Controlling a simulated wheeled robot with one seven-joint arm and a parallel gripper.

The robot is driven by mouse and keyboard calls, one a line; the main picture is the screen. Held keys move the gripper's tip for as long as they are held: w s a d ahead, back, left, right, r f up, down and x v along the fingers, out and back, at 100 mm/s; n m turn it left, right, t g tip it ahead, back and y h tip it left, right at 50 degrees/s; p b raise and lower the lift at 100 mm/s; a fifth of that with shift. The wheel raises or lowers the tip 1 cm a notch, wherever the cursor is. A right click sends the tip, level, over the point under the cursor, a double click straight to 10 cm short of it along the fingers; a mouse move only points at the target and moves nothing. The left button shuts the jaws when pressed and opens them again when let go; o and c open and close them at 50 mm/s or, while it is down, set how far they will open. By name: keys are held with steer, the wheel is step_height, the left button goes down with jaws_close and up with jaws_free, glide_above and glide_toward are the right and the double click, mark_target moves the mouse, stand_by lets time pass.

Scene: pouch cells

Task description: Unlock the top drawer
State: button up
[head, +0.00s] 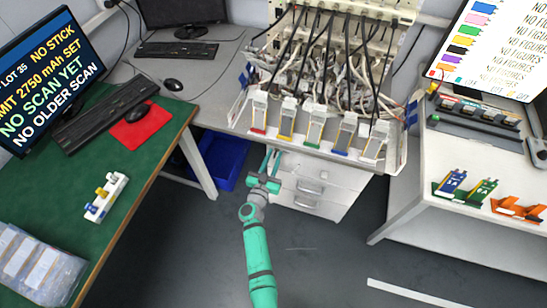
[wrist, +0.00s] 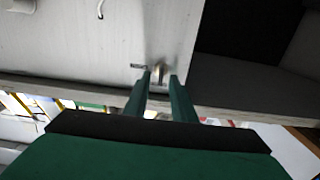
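A pale drawer cabinet (head: 345,190) stands under the middle bench, with metal handles on its front. The lock with a small metal key (wrist: 158,72) shows on the cabinet front (wrist: 90,50) in the wrist view, near the bench edge. In the head view the lock is not clearly visible. My gripper (head: 270,157) is at the cabinet's upper left. Its two green fingers (wrist: 160,76) stand apart on either side of the key, with a gap visible between them. I cannot tell whether either finger touches the key. The drawers look shut.
The bench edge (wrist: 240,105) runs close beside my fingers. A blue bin (head: 222,160) stands on the floor left of the cabinet. A green-topped table (head: 150,165) is at left and a white table (head: 450,225) at right. The grey floor in front is mostly clear.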

jaws_close()
steer(key=shift+m, duration=0.3)
steer(key=m, duration=0.7)
steer(key=shift+s+d+f, duration=0.15)
steer(key=shift+d, duration=0.15)
steer(key=m, duration=0.5)
steer(key=shift+d+f, duration=0.15)
steer(key=shift+f, duration=0.05)
steer(key=m, duration=0.5)
steer(key=shift+f, duration=0.2)
steer(key=shift+m, duration=0.3)
